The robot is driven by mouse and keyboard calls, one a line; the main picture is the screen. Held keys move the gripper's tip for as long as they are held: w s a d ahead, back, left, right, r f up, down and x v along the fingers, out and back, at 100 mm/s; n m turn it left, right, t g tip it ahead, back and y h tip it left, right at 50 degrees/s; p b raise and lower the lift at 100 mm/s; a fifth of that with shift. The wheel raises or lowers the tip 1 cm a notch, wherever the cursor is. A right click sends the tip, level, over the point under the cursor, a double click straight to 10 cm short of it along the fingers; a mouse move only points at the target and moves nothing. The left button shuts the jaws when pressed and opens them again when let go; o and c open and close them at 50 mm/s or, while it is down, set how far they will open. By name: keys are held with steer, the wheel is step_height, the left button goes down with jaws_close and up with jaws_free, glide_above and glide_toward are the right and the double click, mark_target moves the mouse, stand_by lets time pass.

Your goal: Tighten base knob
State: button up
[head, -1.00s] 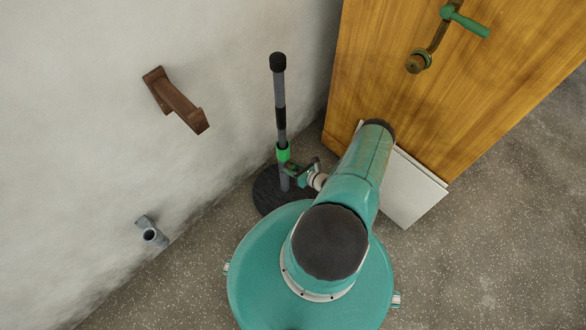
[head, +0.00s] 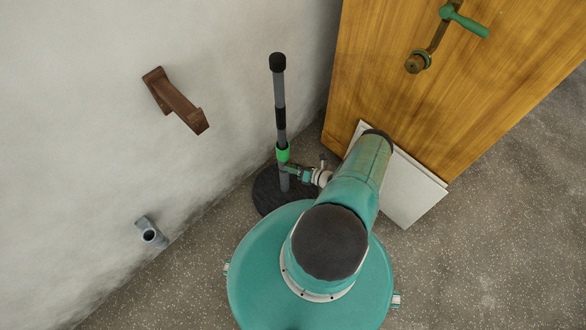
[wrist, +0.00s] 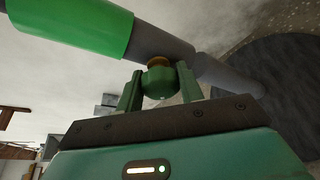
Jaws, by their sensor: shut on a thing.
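The stand is a grey upright pole (head: 280,110) with a black top, a green collar (head: 283,153) and a round dark base (head: 265,195) on the floor. In the wrist view the pole (wrist: 160,45) runs diagonally, with the green collar (wrist: 85,25) at upper left and the dark base (wrist: 285,85) at right. A round green knob (wrist: 160,82) with a brass neck sits beside the pole just past the collar. My gripper (wrist: 158,80) is shut on this knob, one finger on each side. In the head view my gripper (head: 290,170) is beside the pole below the collar; the knob is not clearly visible there.
A pale wall with a brown bracket (head: 176,101) and a grey pipe fitting (head: 151,233) is at left. A wooden panel (head: 430,100) with a green-handled crank (head: 445,35) stands at right. A white board (head: 410,195) lies at its foot. Open floor is at lower right.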

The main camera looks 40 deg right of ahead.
steer(key=o, duration=1)
steer(key=shift+s, duration=0.1)
steer(key=v, duration=1.3)
steer(key=shift+s, duration=0.3)
steer(key=shift+d+r, duration=0.1)
steer(key=shift+d, duration=0.05)
